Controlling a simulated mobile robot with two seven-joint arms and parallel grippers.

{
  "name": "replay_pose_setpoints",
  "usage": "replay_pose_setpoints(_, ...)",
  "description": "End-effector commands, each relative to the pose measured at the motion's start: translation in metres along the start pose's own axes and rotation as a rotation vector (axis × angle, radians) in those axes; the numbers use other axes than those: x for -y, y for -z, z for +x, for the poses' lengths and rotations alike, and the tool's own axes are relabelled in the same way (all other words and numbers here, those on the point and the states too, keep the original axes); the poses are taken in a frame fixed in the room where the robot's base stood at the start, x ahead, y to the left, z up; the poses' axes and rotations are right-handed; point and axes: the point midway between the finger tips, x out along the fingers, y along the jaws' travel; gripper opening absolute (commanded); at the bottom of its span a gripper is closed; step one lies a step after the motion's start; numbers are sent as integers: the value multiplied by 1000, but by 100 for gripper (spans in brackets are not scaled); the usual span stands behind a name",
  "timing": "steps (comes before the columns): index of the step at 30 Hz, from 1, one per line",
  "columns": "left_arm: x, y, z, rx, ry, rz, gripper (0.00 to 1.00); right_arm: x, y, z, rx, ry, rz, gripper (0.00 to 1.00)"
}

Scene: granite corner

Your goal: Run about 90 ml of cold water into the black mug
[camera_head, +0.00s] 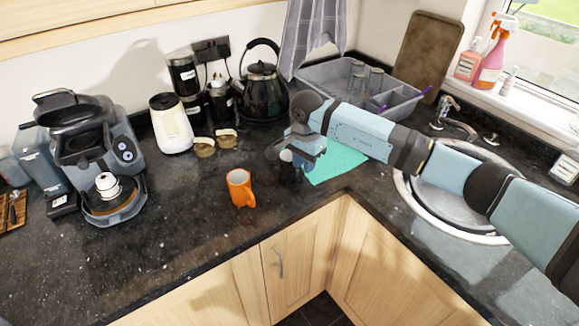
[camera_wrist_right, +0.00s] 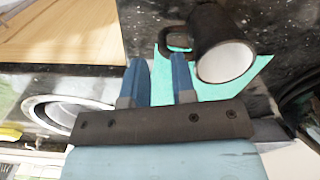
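The black mug (camera_head: 289,174) stands on the dark worktop at the left edge of the turquoise mat, partly hidden by my right gripper (camera_head: 297,153) in the head view. In the right wrist view the black mug (camera_wrist_right: 207,22) shows its pale inside and its handle (camera_wrist_right: 174,38). The two blue fingers of my right gripper (camera_wrist_right: 160,65) are apart, with the handle just beyond their tips. Nothing shows between the fingers. The tap (camera_head: 452,112) stands behind the round sink (camera_head: 412,192) at the right. My left gripper is not in view.
An orange mug (camera_head: 240,188) stands left of the black mug. The turquoise mat (camera_head: 335,163) lies under my right arm. A grey dish rack (camera_head: 318,75) with glasses is behind. A kettle (camera_head: 263,92), white jug (camera_head: 171,124) and coffee machine (camera_head: 98,150) line the left. The front-left worktop is clear.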

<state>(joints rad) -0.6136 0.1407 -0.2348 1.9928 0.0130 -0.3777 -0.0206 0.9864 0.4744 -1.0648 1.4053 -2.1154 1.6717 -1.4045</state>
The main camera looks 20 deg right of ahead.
Motion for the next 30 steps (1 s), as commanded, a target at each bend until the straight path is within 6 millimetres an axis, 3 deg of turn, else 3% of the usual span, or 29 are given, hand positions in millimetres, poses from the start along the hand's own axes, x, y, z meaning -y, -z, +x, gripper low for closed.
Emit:
replay_pose_setpoints(6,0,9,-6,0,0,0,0,2,-1,32,4,-2,2,24)
replay_pose_setpoints(10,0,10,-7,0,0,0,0,2,-1,44,2,-2,0,24)
replay_pose_setpoints(17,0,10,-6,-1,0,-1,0,2,0,46,1,-1,0,24)
replay_pose_setpoints(21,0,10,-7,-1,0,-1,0,2,0,46,1,-1,0,0)
replay_pose_setpoints(30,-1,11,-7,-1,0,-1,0,3,0,45,1,1,0,0)
